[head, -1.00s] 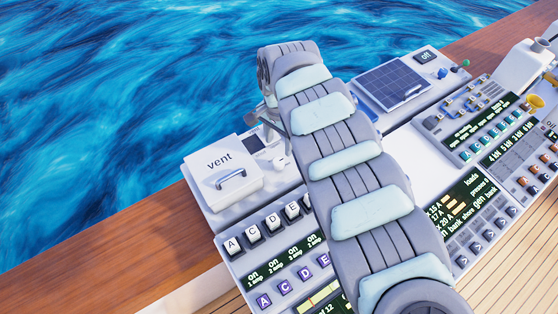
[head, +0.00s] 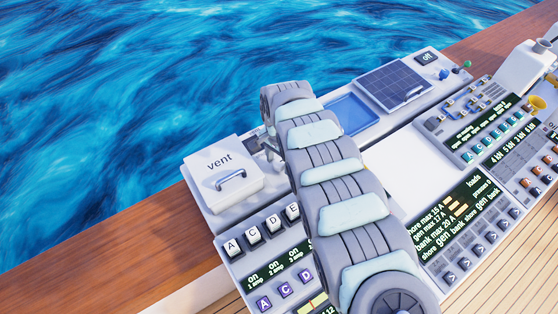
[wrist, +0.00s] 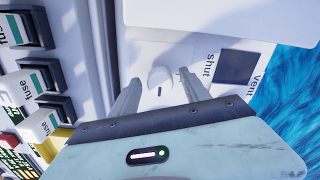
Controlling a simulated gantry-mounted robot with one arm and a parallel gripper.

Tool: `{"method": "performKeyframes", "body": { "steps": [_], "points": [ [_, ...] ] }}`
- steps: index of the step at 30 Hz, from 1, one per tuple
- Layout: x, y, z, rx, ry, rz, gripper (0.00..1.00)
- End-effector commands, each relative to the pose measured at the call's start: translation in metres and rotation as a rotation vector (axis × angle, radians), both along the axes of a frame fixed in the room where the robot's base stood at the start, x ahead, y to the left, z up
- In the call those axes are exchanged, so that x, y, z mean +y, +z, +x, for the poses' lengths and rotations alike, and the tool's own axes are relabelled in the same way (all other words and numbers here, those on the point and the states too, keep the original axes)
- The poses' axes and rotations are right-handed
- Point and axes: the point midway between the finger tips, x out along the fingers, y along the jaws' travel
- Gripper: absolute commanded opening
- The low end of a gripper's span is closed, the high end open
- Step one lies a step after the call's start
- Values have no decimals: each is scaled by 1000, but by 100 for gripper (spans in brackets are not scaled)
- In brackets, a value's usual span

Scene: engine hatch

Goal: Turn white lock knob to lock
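The white lock knob (wrist: 158,79) shows in the wrist view as a small rounded white piece with a dark mark on a pale panel. The word "shut" (wrist: 209,66) is printed to its right. My gripper (wrist: 159,88) is open, with its two grey fingers apart on either side of the knob in the picture. I see no clear contact, and the depth gap is hard to judge. In the head view my gripper (head: 271,148) is partly hidden behind my arm, and the knob cannot be made out there.
The white vent hatch (head: 223,170) with a metal handle lies left of my gripper. White lettered switches (head: 251,236) are in front. A blue recess (head: 352,114) and a dark solar panel (head: 393,84) lie to the right.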

Motion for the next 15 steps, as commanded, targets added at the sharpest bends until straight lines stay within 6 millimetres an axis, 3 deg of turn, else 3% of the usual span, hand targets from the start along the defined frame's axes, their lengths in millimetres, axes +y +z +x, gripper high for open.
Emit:
{"method": "performKeyframes", "body": {
  "steps": [15],
  "points": [
    [0, 0, 0, 0, 0, 0, 12]
  ]
}}
